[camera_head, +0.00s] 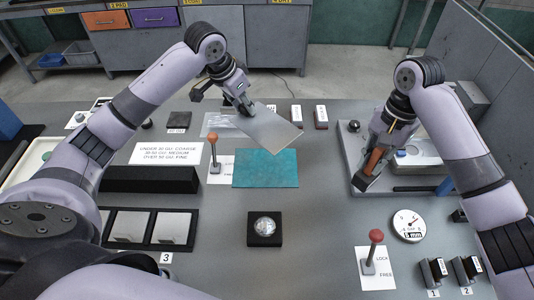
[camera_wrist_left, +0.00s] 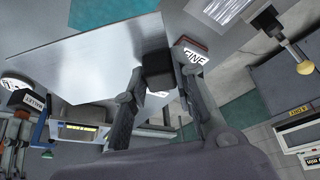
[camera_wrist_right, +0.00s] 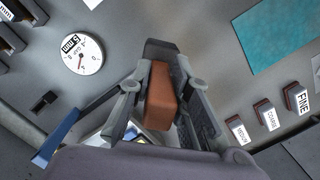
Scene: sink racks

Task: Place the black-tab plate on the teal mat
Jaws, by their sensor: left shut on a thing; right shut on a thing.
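My left gripper (camera_head: 243,105) is shut on the black tab (camera_wrist_left: 157,70) of a flat, bare metal plate (camera_head: 268,131). The plate also fills much of the left wrist view (camera_wrist_left: 80,55). It is held in the air, and its near corner overlaps the far edge of the teal mat (camera_head: 265,170) in the head view. The mat lies flat and bare on the bench; it also shows in the right wrist view (camera_wrist_right: 285,35). My right gripper (camera_head: 376,152) is shut on an orange-brown block with a dark end (camera_wrist_right: 160,95), over the tray at right.
A black-based dome (camera_head: 265,228) is in front of the mat. A grey tray (camera_head: 350,150) is at right, and a black rack (camera_head: 150,228) at left.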

